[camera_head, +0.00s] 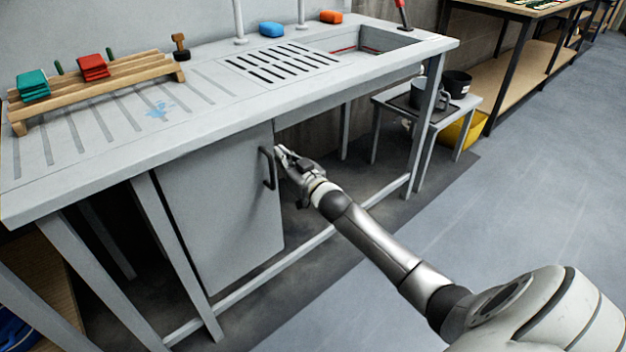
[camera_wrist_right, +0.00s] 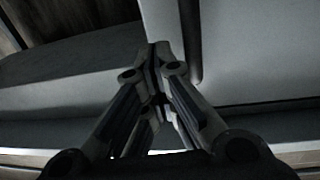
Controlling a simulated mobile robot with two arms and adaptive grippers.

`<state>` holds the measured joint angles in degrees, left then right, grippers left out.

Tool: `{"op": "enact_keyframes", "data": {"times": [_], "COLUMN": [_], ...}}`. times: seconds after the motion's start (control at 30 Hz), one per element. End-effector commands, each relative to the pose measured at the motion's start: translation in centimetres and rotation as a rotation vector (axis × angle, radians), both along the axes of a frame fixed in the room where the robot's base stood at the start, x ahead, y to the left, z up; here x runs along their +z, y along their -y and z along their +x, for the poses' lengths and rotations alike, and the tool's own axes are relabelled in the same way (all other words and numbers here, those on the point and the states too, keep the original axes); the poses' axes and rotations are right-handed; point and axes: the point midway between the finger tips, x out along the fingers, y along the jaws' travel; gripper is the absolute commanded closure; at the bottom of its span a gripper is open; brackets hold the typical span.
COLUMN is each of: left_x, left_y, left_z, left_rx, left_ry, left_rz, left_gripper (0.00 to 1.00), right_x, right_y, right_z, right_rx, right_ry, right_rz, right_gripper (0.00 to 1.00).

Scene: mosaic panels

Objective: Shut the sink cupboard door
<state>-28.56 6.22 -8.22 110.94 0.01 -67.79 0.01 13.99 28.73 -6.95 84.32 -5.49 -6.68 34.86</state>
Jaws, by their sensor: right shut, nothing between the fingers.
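The sink cupboard door (camera_head: 222,205) is a plain grey panel under the counter. It hangs close to the line of the front legs; I cannot tell whether a small gap remains. Its dark upright bar handle (camera_head: 268,168) is near the right edge. The handle (camera_wrist_right: 191,40) and the pale door face (camera_wrist_right: 255,50) also show in the right wrist view. My right gripper (camera_head: 281,152) is shut and empty, just right of the handle at the door's free edge. In the wrist view its fingertips (camera_wrist_right: 156,52) overlap that edge; contact is unclear. My left gripper is not in view.
The sink counter (camera_head: 205,110) carries a wooden rack (camera_head: 105,90), a blue sponge (camera_head: 271,29) and an orange one (camera_head: 331,17). A low side table (camera_head: 388,103) with dark pots stands right. A lower rail (camera_head: 310,243) runs below the door. The floor in front is clear.

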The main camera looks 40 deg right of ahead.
Motion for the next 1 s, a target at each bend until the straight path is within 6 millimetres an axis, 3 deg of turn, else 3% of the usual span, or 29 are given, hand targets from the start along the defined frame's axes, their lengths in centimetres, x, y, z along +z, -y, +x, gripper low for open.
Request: {"op": "enact_keyframes", "data": {"times": [0.6, 1.0], "left_x": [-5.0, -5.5], "left_y": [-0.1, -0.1], "left_z": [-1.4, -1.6], "left_rx": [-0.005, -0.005], "left_ry": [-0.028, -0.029], "left_rz": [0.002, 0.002], "left_gripper": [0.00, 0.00], "right_x": [-0.3, -0.6], "right_y": [0.6, 0.7], "right_z": [-9.0, -10.2], "right_rx": [0.002, 0.000], "right_ry": [-0.005, -0.013], "right_rz": [0.002, 0.002], "right_gripper": [1.00, 1.00]}}
